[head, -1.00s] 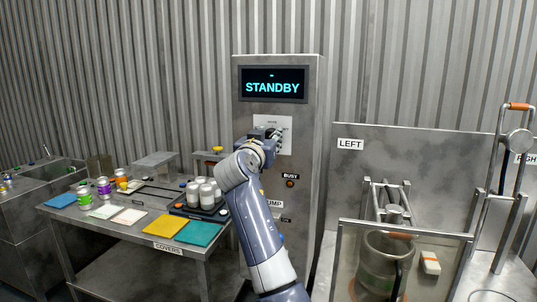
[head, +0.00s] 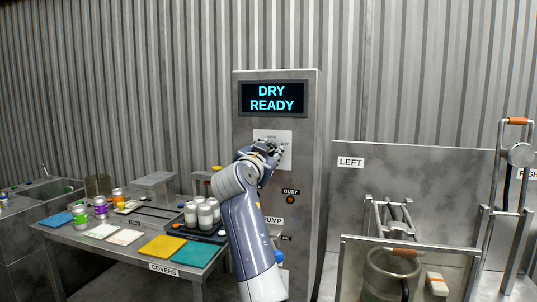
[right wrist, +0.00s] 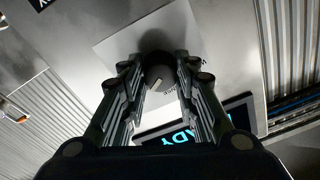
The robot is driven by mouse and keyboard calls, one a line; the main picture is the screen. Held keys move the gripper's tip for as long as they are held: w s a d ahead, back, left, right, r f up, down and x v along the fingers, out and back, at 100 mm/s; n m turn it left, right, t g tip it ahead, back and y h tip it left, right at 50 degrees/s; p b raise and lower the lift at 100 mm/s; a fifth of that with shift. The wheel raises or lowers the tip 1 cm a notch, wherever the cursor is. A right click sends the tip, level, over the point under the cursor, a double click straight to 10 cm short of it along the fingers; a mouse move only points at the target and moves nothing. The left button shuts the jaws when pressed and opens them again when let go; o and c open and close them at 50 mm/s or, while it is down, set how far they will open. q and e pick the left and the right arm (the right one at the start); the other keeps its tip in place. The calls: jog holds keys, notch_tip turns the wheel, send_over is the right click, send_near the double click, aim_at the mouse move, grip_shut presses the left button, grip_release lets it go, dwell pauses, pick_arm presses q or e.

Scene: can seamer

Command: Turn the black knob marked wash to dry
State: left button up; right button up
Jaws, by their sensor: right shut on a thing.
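The black knob (right wrist: 160,76) sits on a pale label plate between my right gripper's fingers in the right wrist view. My right gripper (head: 272,150) is shut on the knob at the grey cabinet's front; it also shows in the right wrist view (right wrist: 160,78). In the head view the gripper hides the knob. The label plate (head: 286,160) shows behind the gripper, its lettering too small to read fully. The display (head: 272,98) above it reads "DRY READY". My left gripper is not in view.
Below the knob are a BUSY lamp (head: 290,199) and a PUMP label (head: 272,221). At left, a table (head: 70,240) holds colored covers and several cans. At right, a steel frame marked LEFT (head: 350,162) stands beside a lever with an orange handle (head: 517,121).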

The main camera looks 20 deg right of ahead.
aim_at(272, 113)
jog(key=o, duration=1.1)
jog(key=shift+c, duration=0.2)
notch_tip(272, 113, up, 10)
jog(key=shift+f, duration=0.1)
